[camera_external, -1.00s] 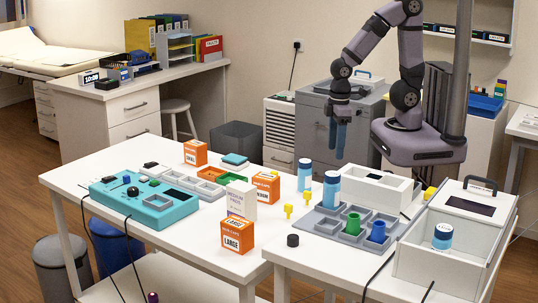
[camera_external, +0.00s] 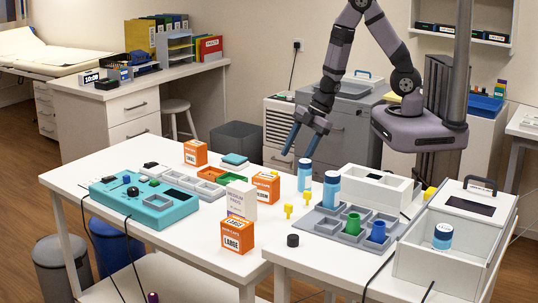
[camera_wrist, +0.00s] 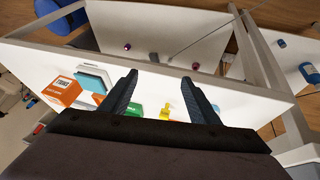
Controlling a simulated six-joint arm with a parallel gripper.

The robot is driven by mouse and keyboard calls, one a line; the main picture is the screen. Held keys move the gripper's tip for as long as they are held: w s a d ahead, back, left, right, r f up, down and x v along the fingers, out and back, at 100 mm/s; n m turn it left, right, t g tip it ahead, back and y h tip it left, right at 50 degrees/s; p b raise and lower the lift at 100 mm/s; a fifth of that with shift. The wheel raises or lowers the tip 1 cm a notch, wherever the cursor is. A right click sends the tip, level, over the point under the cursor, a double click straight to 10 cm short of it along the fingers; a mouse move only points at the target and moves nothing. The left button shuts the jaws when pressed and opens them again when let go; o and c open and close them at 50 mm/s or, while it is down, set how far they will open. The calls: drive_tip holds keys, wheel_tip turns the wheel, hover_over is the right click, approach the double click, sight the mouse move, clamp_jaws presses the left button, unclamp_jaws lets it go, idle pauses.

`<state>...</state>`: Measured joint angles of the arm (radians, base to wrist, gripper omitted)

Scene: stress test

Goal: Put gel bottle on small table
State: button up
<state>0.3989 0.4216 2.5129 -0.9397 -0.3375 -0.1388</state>
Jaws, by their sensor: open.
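Blue bottles with pale bands stand upright: one (camera_external: 304,176) near the right edge of the long white table (camera_external: 150,250), one (camera_external: 331,191) on the grey tray (camera_external: 325,222) of the smaller white table at right, and one (camera_external: 442,237) in the white open box. I cannot tell which is the gel bottle. My gripper (camera_external: 298,150) is open and empty, hanging above the back of the long table, above and left of the nearest bottle. Its two fingers also show in the wrist view (camera_wrist: 163,95), spread apart with nothing between them.
Orange boxes (camera_external: 236,235) and a teal control panel (camera_external: 145,203) stand on the long table. The white open box (camera_external: 425,262) is at right. The long table's back edge has free room.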

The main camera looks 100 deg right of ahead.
sight(305, 172)
drive_tip(key=s+a+f+t+y+b, duration=0.1)
drive_tip(key=a+y, duration=0.1)
drive_tip(key=a, duration=0.1)
drive_tip(key=s+a+f+n+t+y+b, duration=0.1)
drive_tip(key=a+y, duration=0.2)
drive_tip(key=s+a+f+n+t+y, duration=0.1)
drive_tip(key=a+y, duration=0.2)
drive_tip(key=a, duration=0.1)
drive_tip(key=shift+s+f+b, duration=0.15)
drive_tip(key=shift+s+b, duration=0.1)
drive_tip(key=shift+b, duration=0.15)
drive_tip(key=t+y, duration=0.1)
drive_tip(key=a+r+t+b, duration=0.1)
drive_tip(key=shift+s+m+t+y, duration=0.3)
drive_tip(key=shift+s+m+y, duration=0.05)
drive_tip(key=shift+m+y, duration=0.05)
drive_tip(key=shift+s+d+r+m+t+y+b, duration=0.1)
drive_tip(key=shift+s+r+m+t+y+b, duration=0.2)
drive_tip(key=shift+r+m+t+b, duration=0.45)
drive_tip(key=shift+d+r+t, duration=0.1)
drive_tip(key=shift+r+t, duration=0.2)
drive_tip(key=shift+t, duration=0.35)
drive_tip(key=shift+p+x, duration=0.6)
drive_tip(key=shift+x, duration=0.4)
drive_tip(key=shift+w, duration=0.1)
drive_tip(key=shift+p+x, duration=0.85)
drive_tip(key=shift+x, duration=0.55)
drive_tip(key=shift+p+x, duration=0.35)
drive_tip(key=shift+x, duration=0.8)
